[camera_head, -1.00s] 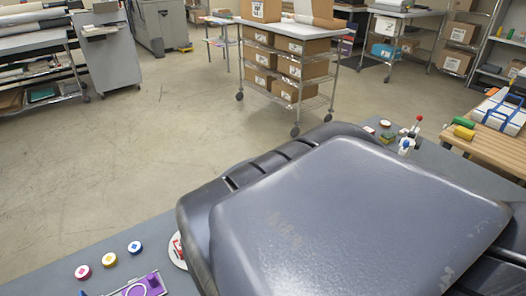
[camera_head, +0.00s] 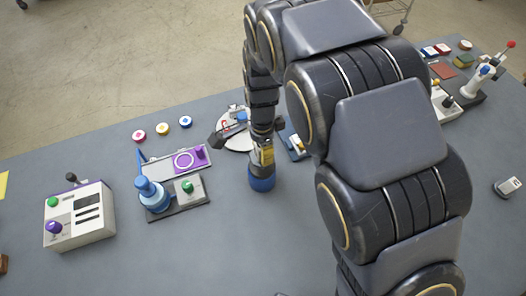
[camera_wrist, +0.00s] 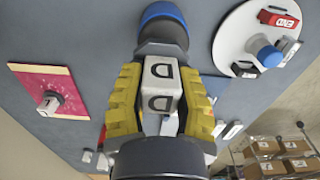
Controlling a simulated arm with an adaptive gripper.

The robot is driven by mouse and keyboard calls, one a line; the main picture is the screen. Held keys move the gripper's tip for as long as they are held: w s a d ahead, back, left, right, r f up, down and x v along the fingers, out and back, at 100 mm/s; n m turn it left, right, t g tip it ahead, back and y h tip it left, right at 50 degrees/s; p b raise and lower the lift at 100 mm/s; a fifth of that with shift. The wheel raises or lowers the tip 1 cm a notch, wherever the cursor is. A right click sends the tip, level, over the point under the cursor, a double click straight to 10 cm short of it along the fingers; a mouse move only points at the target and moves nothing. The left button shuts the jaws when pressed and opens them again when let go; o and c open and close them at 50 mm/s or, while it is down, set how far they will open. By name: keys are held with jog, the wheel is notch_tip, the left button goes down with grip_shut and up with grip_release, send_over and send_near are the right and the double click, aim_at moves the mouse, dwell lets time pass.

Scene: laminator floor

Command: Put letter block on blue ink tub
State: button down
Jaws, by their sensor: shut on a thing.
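The letter block (camera_wrist: 161,85) is pale, with a dark "D" on two visible faces. It sits between the yellow fingers of my gripper (camera_wrist: 160,100) in the wrist view. In the head view my gripper (camera_head: 266,154) points down over the table, and the block cannot be made out there. The blue ink tub (camera_head: 262,183) stands directly below my gripper. In the wrist view the tub's blue rim (camera_wrist: 163,12) shows past the block, with a dark part between. I cannot tell whether block and tub touch.
A white round plate (camera_head: 236,143) with red and blue parts is close behind-left of my gripper. A blue hand press (camera_head: 154,194) and a white control box (camera_head: 80,217) stand left. Several tools stand at right. The table front-left is clear.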

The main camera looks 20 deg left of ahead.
jog(key=shift+w+a+f, duration=0.15)
jog(key=shift+w+f, duration=0.05)
jog(key=shift+f, duration=1.55)
jog(key=shift+f, duration=0.2)
jog(key=c, duration=0.8)
grip_release()
jog(key=shift+c, duration=0.2)
jog(key=shift+r, duration=0.15)
